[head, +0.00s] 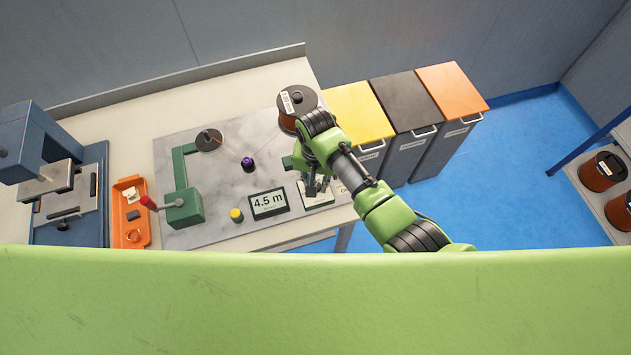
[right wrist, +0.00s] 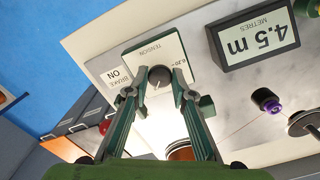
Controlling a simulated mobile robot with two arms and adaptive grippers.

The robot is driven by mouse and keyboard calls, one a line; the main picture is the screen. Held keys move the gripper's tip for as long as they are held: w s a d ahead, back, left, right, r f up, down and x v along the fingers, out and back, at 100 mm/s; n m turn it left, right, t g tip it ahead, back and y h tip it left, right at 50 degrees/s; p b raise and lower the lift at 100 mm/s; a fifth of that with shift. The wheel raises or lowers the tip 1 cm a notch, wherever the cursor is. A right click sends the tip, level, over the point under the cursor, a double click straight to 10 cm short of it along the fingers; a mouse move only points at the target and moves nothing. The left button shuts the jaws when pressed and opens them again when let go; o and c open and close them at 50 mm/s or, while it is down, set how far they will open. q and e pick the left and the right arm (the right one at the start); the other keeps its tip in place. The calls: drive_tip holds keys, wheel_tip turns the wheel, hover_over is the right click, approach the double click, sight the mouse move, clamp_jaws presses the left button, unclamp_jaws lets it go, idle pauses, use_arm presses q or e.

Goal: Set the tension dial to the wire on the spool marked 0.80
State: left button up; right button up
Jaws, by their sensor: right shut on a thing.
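The tension dial (right wrist: 160,76) is a small dark round knob with a pale pointer line on a white panel (right wrist: 140,48) marked TENSION. My right gripper (right wrist: 158,88) has its two fingers closed on either side of the knob. In the head view my right gripper (head: 317,188) covers the dial, and only part of the white panel (head: 325,203) shows. A dark-capped, copper-coloured spool (head: 297,103) with a white label stands behind my right wrist; its label is too small to read surely. My left gripper is not in view.
A display (head: 269,204) reads 4.5 m beside a yellow button (head: 236,214). A wire runs past a purple guide (head: 247,162) to a dark disc (head: 208,139). A green crank arm (head: 184,205), orange tray (head: 131,228) and bins (head: 404,104) stand around. More spools (head: 603,171) are shelved right.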

drive_tip(key=shift+w+r, duration=0.1)
drive_tip(key=shift+w, duration=0.05)
drive_tip(key=o, duration=1.1)
drive_tip(key=shift+o, duration=0.2)
wheel_tip(320, 180, up, 12)
